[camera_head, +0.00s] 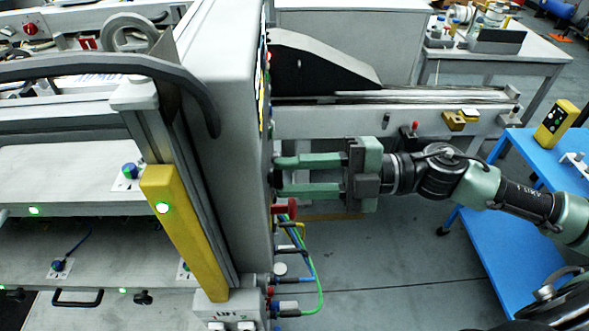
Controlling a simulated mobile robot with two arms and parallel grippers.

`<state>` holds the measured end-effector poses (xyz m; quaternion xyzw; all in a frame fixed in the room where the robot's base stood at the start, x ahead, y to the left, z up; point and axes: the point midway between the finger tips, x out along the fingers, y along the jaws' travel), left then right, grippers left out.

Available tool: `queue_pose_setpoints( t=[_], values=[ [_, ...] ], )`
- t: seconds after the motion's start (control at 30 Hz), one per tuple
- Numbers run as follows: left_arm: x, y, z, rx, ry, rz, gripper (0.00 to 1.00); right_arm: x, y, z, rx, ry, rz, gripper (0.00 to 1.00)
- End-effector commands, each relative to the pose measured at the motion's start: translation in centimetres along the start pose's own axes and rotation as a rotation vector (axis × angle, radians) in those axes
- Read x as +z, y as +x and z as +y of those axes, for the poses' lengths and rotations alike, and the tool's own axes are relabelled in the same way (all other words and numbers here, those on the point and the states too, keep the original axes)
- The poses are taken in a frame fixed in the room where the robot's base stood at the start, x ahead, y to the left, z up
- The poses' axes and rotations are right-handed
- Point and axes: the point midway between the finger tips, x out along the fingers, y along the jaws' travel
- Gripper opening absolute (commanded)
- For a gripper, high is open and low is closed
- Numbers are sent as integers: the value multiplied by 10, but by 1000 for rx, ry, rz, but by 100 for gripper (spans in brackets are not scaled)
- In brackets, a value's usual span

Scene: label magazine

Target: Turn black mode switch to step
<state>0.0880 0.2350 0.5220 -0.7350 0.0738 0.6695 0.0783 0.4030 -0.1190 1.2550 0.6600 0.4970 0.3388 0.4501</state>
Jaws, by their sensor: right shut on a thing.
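My right gripper (280,175) reaches in from the right, its two green fingers pointing left at the side face of the grey cabinet (228,150). Its fingertips are at the cabinet's panel face, which is seen almost edge-on. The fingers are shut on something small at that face. The held thing is hidden at the fingertips, so I cannot tell whether it is the black mode switch or which way the switch points. My left gripper is not in view.
A red part (285,208) and coloured cables (312,272) stick out of the cabinet below my right gripper. A blue cart (500,235) stands at the right. A conveyor rail (385,122) runs behind the gripper. Grey floor is clear below the arm.

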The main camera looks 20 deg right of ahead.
Motion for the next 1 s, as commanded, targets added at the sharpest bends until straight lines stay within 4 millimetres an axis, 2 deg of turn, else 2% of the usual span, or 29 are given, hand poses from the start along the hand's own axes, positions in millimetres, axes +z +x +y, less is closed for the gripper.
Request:
queue_pose_setpoints(
  t=[0.5, 0.53, 0.6, 1.0],
  values=[
    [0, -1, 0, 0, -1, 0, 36, 0, 0, -1, -1, 20, -1, 0],
    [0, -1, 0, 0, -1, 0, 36, 0, 0, -1, -1, 20, -1, 37],
    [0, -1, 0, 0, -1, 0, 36, 0, 0, -1, -1, 20, -1, 53],
    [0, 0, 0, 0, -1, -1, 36, 1, -3, -2, -1, 20, -2, 53]
  ],
)
